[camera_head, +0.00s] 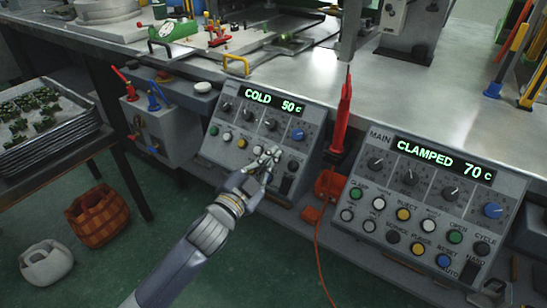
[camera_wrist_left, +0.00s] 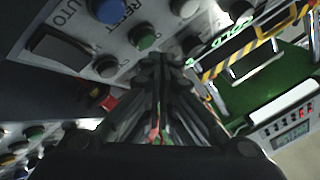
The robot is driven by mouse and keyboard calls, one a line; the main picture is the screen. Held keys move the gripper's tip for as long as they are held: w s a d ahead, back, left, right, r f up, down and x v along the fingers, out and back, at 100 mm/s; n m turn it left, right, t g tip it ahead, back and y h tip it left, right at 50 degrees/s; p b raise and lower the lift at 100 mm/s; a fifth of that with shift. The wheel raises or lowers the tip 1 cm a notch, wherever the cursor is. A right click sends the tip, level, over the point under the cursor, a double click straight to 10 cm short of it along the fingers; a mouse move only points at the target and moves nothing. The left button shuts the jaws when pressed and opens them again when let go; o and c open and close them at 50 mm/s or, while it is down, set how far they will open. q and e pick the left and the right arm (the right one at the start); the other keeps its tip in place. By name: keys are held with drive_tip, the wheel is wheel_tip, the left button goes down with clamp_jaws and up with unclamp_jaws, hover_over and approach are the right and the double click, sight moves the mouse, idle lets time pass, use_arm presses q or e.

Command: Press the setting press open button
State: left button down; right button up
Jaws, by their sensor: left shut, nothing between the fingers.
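The left control panel (camera_head: 222,152) has a green display reading COLD 50 c, a row of knobs and rows of coloured buttons. My left gripper (camera_head: 270,157) is in front of its right-hand buttons, shut and empty, and hides some of them. In the left wrist view, the shut fingers (camera_wrist_left: 165,65) point at the panel face. A green button (camera_wrist_left: 142,38) is close beyond the fingertips, slightly left; I cannot tell whether they touch. A blue button (camera_wrist_left: 108,10) labelled RESET and a dark AUTO switch (camera_wrist_left: 58,48) are near it. My right gripper is not visible.
The MAIN panel (camera_head: 368,222), reading CLAMPED 70 c, stands at the right with similar buttons. A red tool (camera_head: 342,120) hangs between the panels, above an orange part (camera_head: 328,185). A metal bench (camera_head: 300,62) lies behind. Baskets (camera_head: 98,216) stand on the floor at left.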

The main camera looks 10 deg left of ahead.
use_arm(q)
drive_tip(key=shift+w+f, duration=0.1)
drive_tip(key=shift+w+d+f, duration=0.1)
drive_tip(key=shift+w+f, duration=0.05)
drive_tip(key=shift+w, duration=0.1)
